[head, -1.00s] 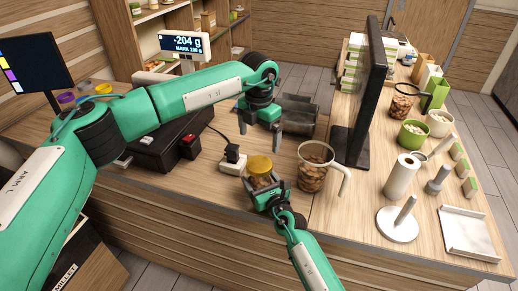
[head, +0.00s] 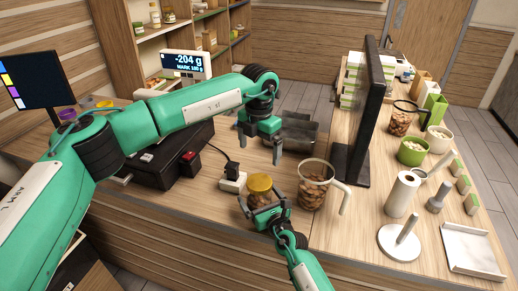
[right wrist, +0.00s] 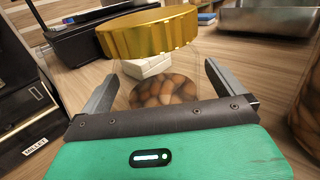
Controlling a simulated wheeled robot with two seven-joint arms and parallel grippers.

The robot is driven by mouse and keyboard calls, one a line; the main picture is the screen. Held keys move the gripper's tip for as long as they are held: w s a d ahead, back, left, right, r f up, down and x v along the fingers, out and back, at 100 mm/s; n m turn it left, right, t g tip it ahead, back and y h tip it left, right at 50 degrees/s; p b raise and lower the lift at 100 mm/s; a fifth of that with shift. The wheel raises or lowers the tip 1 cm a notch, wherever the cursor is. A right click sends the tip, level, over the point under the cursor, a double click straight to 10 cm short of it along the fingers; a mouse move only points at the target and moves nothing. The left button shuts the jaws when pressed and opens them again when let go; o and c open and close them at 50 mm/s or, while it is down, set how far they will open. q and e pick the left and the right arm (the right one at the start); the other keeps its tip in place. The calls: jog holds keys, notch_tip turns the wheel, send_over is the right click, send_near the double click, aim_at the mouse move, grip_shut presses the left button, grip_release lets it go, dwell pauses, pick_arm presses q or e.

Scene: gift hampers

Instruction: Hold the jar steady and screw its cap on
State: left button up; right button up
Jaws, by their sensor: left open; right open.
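A clear jar (head: 258,199) of brown nuts stands upright near the counter's front edge, with a gold cap (head: 260,183) over its mouth. In the right wrist view the ridged cap (right wrist: 148,36) sits over the jar (right wrist: 165,88); I cannot tell whether its thread is engaged. My right gripper (head: 264,203) is open, its fingers on either side of the jar's body; the wrist view shows gaps beside the glass. My left gripper (head: 260,150) is open and empty, pointing down above the counter behind the jar, apart from the cap.
A handled glass pitcher of nuts (head: 314,185) stands close right of the jar. A small white block (head: 232,183) with a black plug lies close left. A black monitor (head: 370,110) stands behind the pitcher.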

jog(key=b+v, duration=0.1)
jog(key=v, duration=1.1)
jog(key=shift+s+f+b, duration=0.1)
jog(key=shift+f+b, duration=0.05)
jog(key=shift+b, duration=0.15)
jog(key=shift+s+d, duration=0.35)
jog(key=shift+s, duration=0.25)
